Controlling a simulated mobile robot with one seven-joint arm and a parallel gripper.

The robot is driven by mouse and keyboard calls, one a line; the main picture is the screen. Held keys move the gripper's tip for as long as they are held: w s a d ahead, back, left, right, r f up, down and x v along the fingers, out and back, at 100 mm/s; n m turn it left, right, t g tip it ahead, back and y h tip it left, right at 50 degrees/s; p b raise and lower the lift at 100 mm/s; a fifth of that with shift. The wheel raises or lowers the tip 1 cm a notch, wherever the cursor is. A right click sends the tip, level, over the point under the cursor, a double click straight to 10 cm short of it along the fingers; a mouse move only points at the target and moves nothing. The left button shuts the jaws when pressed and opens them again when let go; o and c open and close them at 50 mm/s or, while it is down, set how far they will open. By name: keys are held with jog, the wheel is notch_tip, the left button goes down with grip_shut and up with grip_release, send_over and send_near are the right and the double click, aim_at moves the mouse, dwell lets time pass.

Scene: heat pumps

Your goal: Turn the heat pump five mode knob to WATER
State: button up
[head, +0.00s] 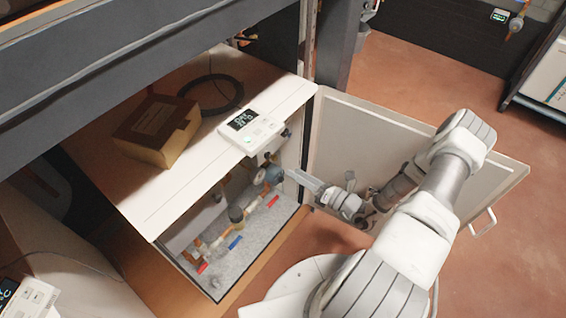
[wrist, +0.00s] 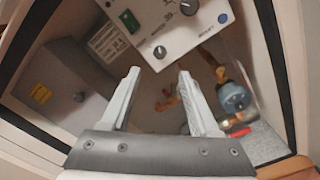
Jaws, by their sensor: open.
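The heat pump cabinet (head: 150,205) stands open, with pipes and valves inside. My gripper (head: 291,174) is at its open front, right of the pipes. In the wrist view my gripper (wrist: 158,72) is open and empty, its two fingers apart. Beyond the fingertips is a white control panel (wrist: 200,38) with a black knob (wrist: 160,52) at its lower left, another dark knob (wrist: 189,7) at the top edge and a blue round part (wrist: 222,18) at right. The fingers look apart from the knobs. The small labels are too blurred to read, so I cannot tell the mode knob or its setting.
The cabinet door (head: 400,150) is swung open behind my arm. A small white display unit (head: 250,131), a box (head: 157,130) and a black cable coil (head: 211,94) are on the cabinet top. A blue-grey pump (wrist: 233,98) sits right of my fingers, near pipes.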

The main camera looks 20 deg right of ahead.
jog(key=v, duration=0.7)
jog(key=shift+s+d+p, duration=0.2)
jog(key=shift+s+p, duration=0.1)
jog(key=shift+p, duration=0.05)
